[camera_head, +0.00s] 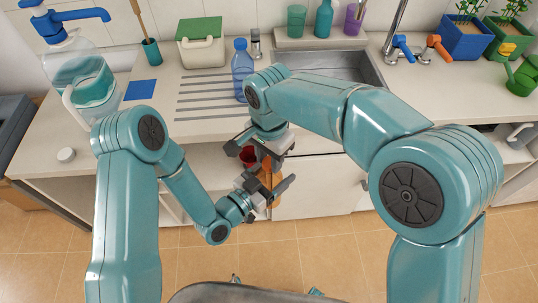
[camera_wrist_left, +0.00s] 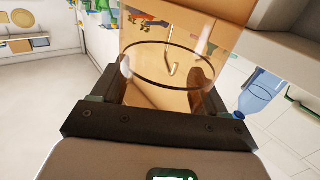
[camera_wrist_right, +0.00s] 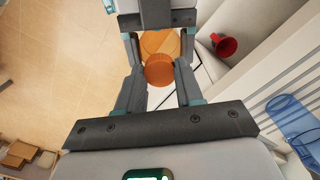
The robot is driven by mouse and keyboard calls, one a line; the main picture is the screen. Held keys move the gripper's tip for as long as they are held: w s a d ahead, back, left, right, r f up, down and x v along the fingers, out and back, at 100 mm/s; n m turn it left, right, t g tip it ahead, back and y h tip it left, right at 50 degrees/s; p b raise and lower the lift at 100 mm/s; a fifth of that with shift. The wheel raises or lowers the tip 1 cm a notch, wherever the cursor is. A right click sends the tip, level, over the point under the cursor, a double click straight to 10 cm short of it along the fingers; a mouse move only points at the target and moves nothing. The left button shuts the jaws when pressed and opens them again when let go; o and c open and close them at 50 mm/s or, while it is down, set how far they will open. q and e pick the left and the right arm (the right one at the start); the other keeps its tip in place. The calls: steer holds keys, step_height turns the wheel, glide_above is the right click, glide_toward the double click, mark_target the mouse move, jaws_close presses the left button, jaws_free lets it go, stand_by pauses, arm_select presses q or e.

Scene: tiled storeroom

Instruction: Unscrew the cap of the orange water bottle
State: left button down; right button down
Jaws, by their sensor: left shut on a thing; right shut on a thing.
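The see-through orange water bottle (camera_head: 266,178) is held in front of the counter, between my two grippers. My left gripper (camera_head: 268,192) is shut around its body. In the left wrist view the bottle's clear orange wall (camera_wrist_left: 170,70) fills the space between the fingers. My right gripper (camera_head: 268,154) is above it, shut on the orange cap (camera_wrist_right: 158,72). In the right wrist view the cap lies between the two fingers, with the bottle's body (camera_wrist_right: 160,42) beyond it. The head view mostly hides the cap behind the right gripper. I cannot tell how loose the cap is.
A red cup (camera_wrist_right: 223,44) is close by, below the counter top. A blue bottle (camera_head: 242,62) stands on the counter (camera_head: 205,130) near the sink (camera_head: 330,66). A large water dispenser (camera_head: 82,80) stands at the left. Tiled floor in front is clear.

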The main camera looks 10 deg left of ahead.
steer(key=n, duration=0.7)
steer(key=shift+a+r, duration=0.1)
steer(key=shift+a, duration=0.2)
steer(key=n, duration=0.5)
steer(key=shift+s+n, duration=0.1)
steer(key=shift+n, duration=0.2)
steer(key=n, duration=0.5)
steer(key=shift+d, duration=0.1)
steer(key=n, duration=0.2)
steer(key=shift+n, duration=0.4)
steer(key=n, duration=0.5)
steer(key=shift+d, duration=0.15)
steer(key=n, duration=0.5)
steer(key=shift+r, duration=0.1)
steer(key=n, duration=0.5)
steer(key=shift+d+n, duration=0.15)
steer(key=shift+n, duration=0.15)
steer(key=n, duration=0.5)
steer(key=shift+w, duration=0.25)
steer(key=n, duration=0.6)
steer(key=shift+w+d+n, duration=0.1)
steer(key=shift+w+n, duration=0.15)
steer(key=shift+n, duration=0.05)
